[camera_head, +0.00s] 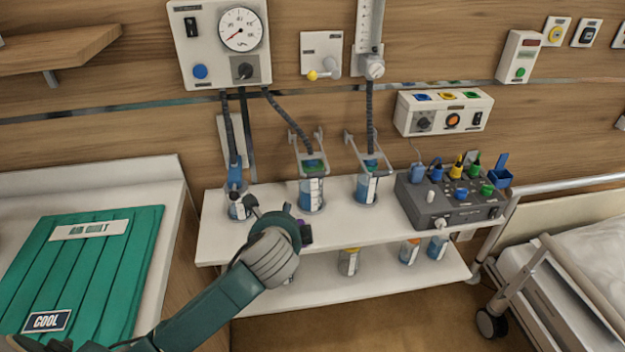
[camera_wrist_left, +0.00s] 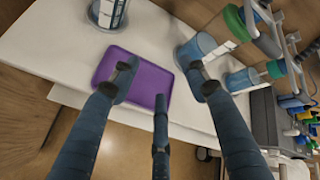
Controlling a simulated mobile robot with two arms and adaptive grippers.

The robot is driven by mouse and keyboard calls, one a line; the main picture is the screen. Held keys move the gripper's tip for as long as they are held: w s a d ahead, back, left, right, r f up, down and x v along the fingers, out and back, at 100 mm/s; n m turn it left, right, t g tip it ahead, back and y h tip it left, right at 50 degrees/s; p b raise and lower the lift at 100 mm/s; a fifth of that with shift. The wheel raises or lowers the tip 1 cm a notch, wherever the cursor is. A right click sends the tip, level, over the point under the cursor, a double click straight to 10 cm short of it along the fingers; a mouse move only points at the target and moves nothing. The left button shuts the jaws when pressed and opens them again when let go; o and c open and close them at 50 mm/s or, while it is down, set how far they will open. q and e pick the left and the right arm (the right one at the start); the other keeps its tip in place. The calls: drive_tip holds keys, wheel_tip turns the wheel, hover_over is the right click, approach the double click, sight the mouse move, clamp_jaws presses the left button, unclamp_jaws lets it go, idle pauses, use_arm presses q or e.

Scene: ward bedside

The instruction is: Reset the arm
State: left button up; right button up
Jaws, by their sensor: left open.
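My left arm (camera_head: 205,307) reaches from the lower left over the white two-level shelf (camera_head: 345,237). Its left gripper (camera_head: 280,216) is near the shelf's left part, above the upper board. In the left wrist view the gripper (camera_wrist_left: 162,80) has its fingers spread, with nothing between them. In the head view the gripper mostly hides the tray. My right gripper is in neither view.
Clear canisters with blue contents (camera_head: 312,194) stand along the shelf, with hoses up to a gauge panel (camera_head: 220,42). A grey device (camera_head: 450,205) sits at the right end. A green cool pad (camera_head: 85,260) lies on the left cabinet. A bed (camera_head: 590,260) is at right.

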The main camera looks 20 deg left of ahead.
use_arm(q)
drive_tip(key=s+d+f+n+g+h, duration=0.25)
drive_tip(key=s+f+n, duration=0.2)
drive_tip(key=s, duration=0.45)
drive_tip(key=s+d+f+n+g+h, duration=0.1)
drive_tip(key=s+d+f+n+g, duration=0.2)
drive_tip(key=s+n, duration=0.5)
drive_tip(key=s+d+f+n+g+h, duration=0.1)
drive_tip(key=s+d+f+n, duration=0.2)
drive_tip(key=s+f, duration=0.55)
drive_tip(key=s+f+g, duration=0.1)
drive_tip(key=s+f, duration=0.1)
drive_tip(key=f, duration=0.9)
drive_tip(key=s+f, duration=0.2)
drive_tip(key=f, duration=0.9)
drive_tip(key=s+a+f+g, duration=0.1)
drive_tip(key=s+a+f, duration=0.1)
drive_tip(key=s+f, duration=1.5)
drive_tip(key=shift+s+a+f, duration=0.3)
drive_tip(key=shift+s+f, duration=0.1)
drive_tip(key=shift+s, duration=0.15)
drive_tip(key=shift+g, duration=0.25)
